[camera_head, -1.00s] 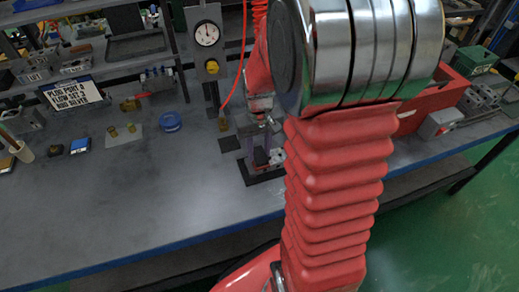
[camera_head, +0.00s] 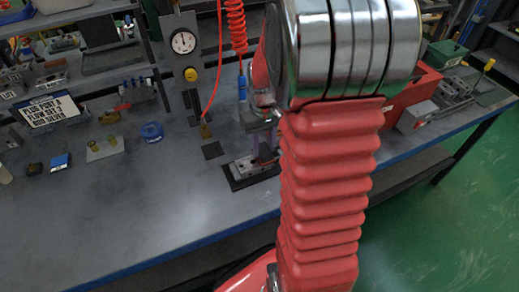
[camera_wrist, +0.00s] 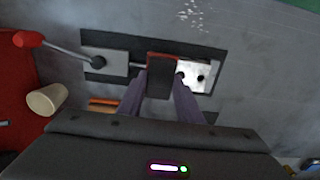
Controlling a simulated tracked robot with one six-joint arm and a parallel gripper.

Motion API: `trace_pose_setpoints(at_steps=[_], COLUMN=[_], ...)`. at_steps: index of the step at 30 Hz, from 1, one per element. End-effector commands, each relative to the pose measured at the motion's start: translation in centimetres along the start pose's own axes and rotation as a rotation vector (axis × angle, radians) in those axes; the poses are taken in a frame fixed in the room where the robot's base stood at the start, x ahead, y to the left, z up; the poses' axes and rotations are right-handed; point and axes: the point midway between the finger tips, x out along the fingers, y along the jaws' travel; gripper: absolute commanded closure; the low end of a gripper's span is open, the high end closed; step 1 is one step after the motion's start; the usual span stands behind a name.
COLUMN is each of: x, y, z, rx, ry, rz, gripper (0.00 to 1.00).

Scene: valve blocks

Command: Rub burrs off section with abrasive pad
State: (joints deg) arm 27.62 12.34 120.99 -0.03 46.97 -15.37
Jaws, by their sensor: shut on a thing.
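My gripper (camera_wrist: 160,85) is shut on a dark pad with a reddish edge (camera_wrist: 162,76), seen between its purple-grey fingers in the wrist view. The pad is over the middle of a metal section on a black base. A bright block with a dark hole (camera_wrist: 198,75) shows right of the pad, and a grey block (camera_wrist: 108,62) shows left. Contact between pad and metal cannot be told. In the head view the section (camera_head: 243,167) sits on its base near the bench front; my arm hides much of the gripper.
A red-handled tool (camera_wrist: 27,40) lies left of the base in the wrist view, with a beige cylinder (camera_wrist: 47,98) near it. The front left bench is clear.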

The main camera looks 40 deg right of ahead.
Motion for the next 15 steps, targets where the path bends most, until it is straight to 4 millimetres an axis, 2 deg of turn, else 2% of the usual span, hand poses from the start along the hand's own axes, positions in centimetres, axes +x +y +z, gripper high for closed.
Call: trace_pose_setpoints(at_steps=[1,15], x=[-1.7,-5.6], y=[0.0,-0.4], z=[-0.2,-0.2], rx=[-0.002,-0.011], ry=[0.012,0.007], rz=[0.003,0.002], gripper=[0.89,0.89])
